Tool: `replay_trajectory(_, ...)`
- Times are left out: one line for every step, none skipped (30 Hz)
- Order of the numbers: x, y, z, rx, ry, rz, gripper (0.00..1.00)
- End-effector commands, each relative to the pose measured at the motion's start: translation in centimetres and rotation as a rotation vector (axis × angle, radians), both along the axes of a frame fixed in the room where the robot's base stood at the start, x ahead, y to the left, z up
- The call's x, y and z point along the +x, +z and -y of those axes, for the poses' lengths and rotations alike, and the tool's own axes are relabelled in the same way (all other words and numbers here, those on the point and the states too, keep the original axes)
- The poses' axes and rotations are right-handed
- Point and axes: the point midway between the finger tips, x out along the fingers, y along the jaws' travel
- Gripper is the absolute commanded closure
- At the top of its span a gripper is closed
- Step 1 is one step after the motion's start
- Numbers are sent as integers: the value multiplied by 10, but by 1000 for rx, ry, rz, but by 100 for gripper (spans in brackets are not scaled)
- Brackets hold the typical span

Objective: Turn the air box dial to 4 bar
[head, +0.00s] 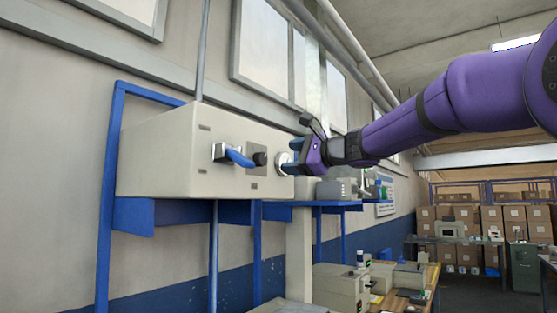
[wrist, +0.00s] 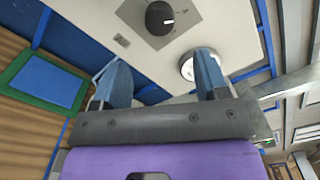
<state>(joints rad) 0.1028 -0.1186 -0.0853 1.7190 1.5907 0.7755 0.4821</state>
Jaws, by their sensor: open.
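The air box (head: 160,150) is a beige cabinet on the wall in the head view. Its dial (head: 260,159) is a small black knob on a grey plate. In the wrist view the dial (wrist: 160,18) shows at the top, with a white mark on its right side; the scale is too small to read. A round white gauge (head: 282,163) sits right of the dial. It also shows in the wrist view (wrist: 187,67), partly behind one finger. My gripper (head: 293,156) is open and empty, in front of the gauge and right of the dial. Its blue fingers (wrist: 159,62) are spread, apart from the dial.
A blue lever handle (head: 236,156) sticks out of the box left of the dial. A blue frame (head: 107,200) and shelf carry the box. A grey device (head: 336,189) stands right of the box. A workbench (head: 433,275) with equipment is below right.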

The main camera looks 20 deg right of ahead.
Motion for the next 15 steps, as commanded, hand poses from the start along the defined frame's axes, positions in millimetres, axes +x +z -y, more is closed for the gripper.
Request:
replay_trajectory(-6, 0, 4, 0, -1, 0, 32)
replay_trajectory(-8, 0, 6, 0, -1, 1, 32)
replay_trajectory(-11, 0, 7, -1, 0, 1, 32)
replay_trajectory(-13, 0, 8, -1, 1, 1, 32)
replay_trajectory(-15, 0, 9, -1, 1, 1, 32)
replay_trajectory(-16, 0, 10, 0, 1, -1, 32)
replay_trajectory(-17, 0, 11, 0, 1, -1, 32)
replay_trajectory(-17, 0, 11, 0, 1, -1, 32)
replay_trajectory(-18, -1, 12, 0, 1, -1, 32)
replay_trajectory(-18, -1, 12, 0, 1, -1, 32)
replay_trajectory(-18, -1, 12, 0, 1, -1, 32)
replay_trajectory(-18, 0, 12, 0, 1, -1, 32)
replay_trajectory(-18, 0, 12, 0, 1, -1, 32)
replay_trajectory(-18, 0, 12, 0, 1, -1, 32)
replay_trajectory(-18, 0, 12, 0, 1, -1, 32)
